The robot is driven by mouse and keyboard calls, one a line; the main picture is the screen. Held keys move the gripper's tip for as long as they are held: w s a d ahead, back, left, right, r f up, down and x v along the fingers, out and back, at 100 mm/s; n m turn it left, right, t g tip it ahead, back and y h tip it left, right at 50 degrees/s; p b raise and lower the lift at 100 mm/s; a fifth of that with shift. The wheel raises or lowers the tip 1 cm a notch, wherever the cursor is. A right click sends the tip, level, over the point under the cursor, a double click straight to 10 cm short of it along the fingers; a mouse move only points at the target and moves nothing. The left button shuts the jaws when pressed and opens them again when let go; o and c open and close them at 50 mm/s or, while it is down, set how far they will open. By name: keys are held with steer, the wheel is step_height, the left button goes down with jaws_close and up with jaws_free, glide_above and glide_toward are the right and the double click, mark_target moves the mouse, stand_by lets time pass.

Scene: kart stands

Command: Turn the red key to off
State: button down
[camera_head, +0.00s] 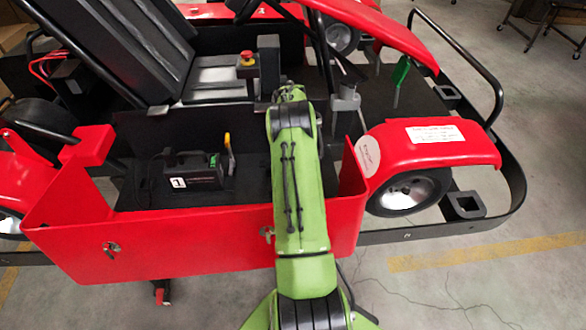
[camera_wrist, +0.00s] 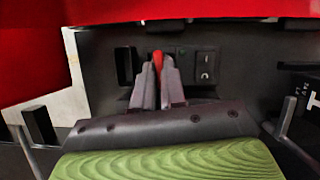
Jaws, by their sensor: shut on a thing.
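The red key (camera_wrist: 157,60) shows in the wrist view, on a dark panel (camera_wrist: 213,48). Its top stands out between the two fingertips of my gripper (camera_wrist: 158,72). The fingers are close together with the key between them, so my gripper is shut on it. The lower part of the key is hidden by the fingers. In the head view my green arm reaches over the kart's red side panel (camera_head: 215,238), and the key and fingertips are hidden there. I cannot tell the key's exact angle.
A black rocker switch (camera_wrist: 206,66) sits right of the key. In the head view, a red emergency button (camera_head: 247,59) stands beyond my arm. A yellow lever (camera_head: 228,143) and a black box (camera_head: 190,170) are left of it, and a green pedal (camera_head: 400,72) is at right.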

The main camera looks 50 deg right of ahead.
steer(key=c, duration=1.1)
jaws_free()
steer(key=p+v, duration=0.9)
steer(key=v, duration=0.3)
steer(key=shift+r, duration=0.1)
